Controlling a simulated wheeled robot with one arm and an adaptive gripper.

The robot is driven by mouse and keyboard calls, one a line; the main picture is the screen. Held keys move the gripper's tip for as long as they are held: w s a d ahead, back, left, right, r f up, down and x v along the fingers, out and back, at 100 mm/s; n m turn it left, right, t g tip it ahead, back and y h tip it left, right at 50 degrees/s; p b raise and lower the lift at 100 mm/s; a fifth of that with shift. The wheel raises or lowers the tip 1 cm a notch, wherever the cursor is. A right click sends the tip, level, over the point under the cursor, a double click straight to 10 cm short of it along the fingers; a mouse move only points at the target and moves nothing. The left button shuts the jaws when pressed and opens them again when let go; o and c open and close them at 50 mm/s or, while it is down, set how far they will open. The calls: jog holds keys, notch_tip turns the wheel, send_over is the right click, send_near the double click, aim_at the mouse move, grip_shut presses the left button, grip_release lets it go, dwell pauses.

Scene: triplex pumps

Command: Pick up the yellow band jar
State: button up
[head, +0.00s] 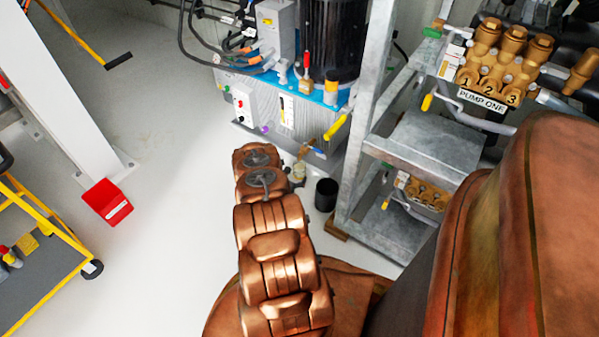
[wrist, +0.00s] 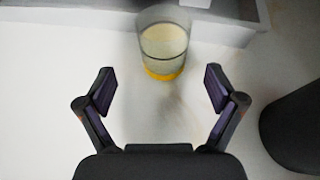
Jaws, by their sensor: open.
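The yellow band jar (wrist: 163,42) is a clear glass with pale contents and a yellow band around its lower end. In the wrist view it is at the top centre, just beyond the fingertips and roughly in line with the gap between them. My gripper (wrist: 159,85) is open, with nothing between its fingers. In the head view a small pale jar (head: 299,171), apparently the same one, stands on the floor just right of my arm's far end.
A black bin (head: 325,194) stands right of the jar; it also shows at the right in the wrist view (wrist: 296,128). Behind is the hydraulic unit (head: 310,130). A metal pump rack (head: 430,135) is at right. Open floor (head: 180,210) lies left, with a red box (head: 107,202).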

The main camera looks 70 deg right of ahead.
aim_at(297, 174)
jog(key=shift+s+b+x, duration=0.15)
jog(key=shift+b+x, duration=0.65)
jog(key=shift+x, duration=0.8)
jog(key=shift+s+b+x, duration=0.15)
jog(key=shift+b+x, duration=0.6)
jog(key=shift+x, duration=0.8)
jog(key=shift+d, duration=0.35)
jog(key=c, duration=1.5)
